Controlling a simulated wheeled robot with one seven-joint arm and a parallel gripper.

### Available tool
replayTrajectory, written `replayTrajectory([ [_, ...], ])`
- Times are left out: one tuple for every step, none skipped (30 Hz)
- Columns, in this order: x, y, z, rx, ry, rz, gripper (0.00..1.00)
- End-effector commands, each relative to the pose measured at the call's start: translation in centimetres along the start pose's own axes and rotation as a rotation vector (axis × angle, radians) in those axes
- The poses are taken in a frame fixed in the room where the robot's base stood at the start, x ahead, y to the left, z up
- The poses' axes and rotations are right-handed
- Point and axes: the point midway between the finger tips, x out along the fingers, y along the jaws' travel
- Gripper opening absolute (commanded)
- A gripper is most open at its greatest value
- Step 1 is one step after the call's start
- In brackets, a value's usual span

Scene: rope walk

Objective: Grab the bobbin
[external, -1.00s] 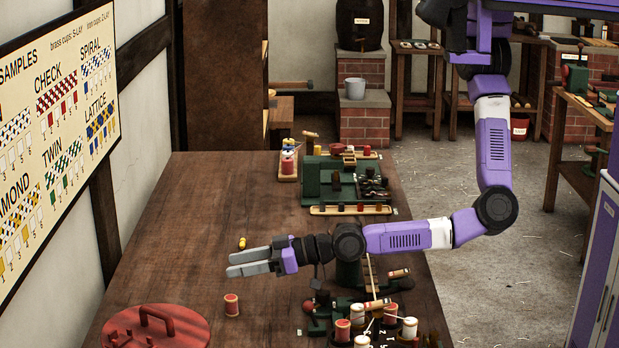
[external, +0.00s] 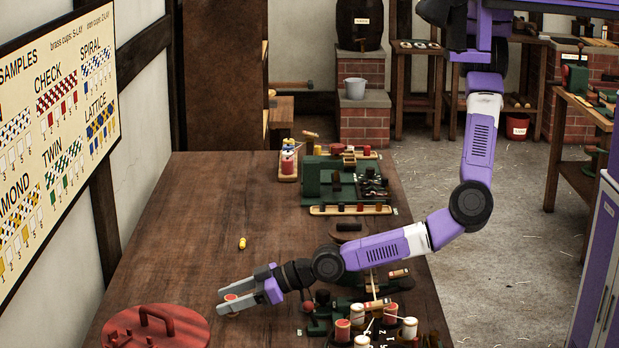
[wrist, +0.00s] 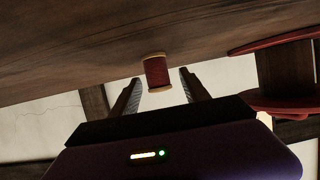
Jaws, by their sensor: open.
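The bobbin (external: 231,298) is a small spool with red thread and pale wooden ends, standing on the table near the red round lid. In the external view the fingers of my gripper (external: 228,297) reach to it and partly hide it. In the wrist view the bobbin (wrist: 157,72) shows between the two open fingers of my gripper (wrist: 160,85), with a visible gap on each side. The fingers do not appear to touch it.
The red round lid with a handle (external: 158,328) lies at the front left. A yellow piece (external: 242,243) lies behind my gripper. A rope-making device with several bobbins (external: 375,325) stands to the right. The table (external: 190,220) is bare toward the left and back.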

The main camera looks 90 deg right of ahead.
Motion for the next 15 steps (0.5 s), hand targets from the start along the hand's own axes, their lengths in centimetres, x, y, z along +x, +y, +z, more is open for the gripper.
replayTrajectory([
  [0.6, 0.1, 0.0, 0.002, -0.001, 0.002, 0.54],
  [1.0, 0.1, 0.1, 0.003, -0.001, 0.002, 0.54],
  [1.3, 0.1, 0.1, 0.003, -0.001, 0.001, 0.54],
  [1.5, 0.0, 0.1, 0.003, -0.001, 0.001, 0.54],
  [1.8, 0.1, 0.0, 0.003, -0.001, 0.001, 0.54],
  [1.9, 0.0, 0.0, 0.002, -0.001, 0.0, 0.54],
  [2.1, 0.0, 0.0, 0.002, 0.0, 0.0, 0.54],
  [2.2, 0.0, 0.0, 0.002, 0.0, 0.001, 0.54],
  [2.3, 0.0, -0.1, 0.002, 0.001, 0.001, 0.54],
  [2.3, 0.0, -0.1, 0.001, 0.002, 0.0, 0.54],
  [2.3, 0.0, -0.1, 0.001, 0.002, 0.0, 0.54],
  [2.3, 0.0, -0.1, 0.001, 0.002, 0.0, 0.54],
  [2.3, 0.0, -0.1, 0.001, 0.002, 0.0, 0.54],
  [2.3, 0.0, -0.1, 0.001, 0.002, 0.0, 0.54],
  [2.3, 0.0, -0.1, 0.001, 0.002, 0.0, 0.54],
])
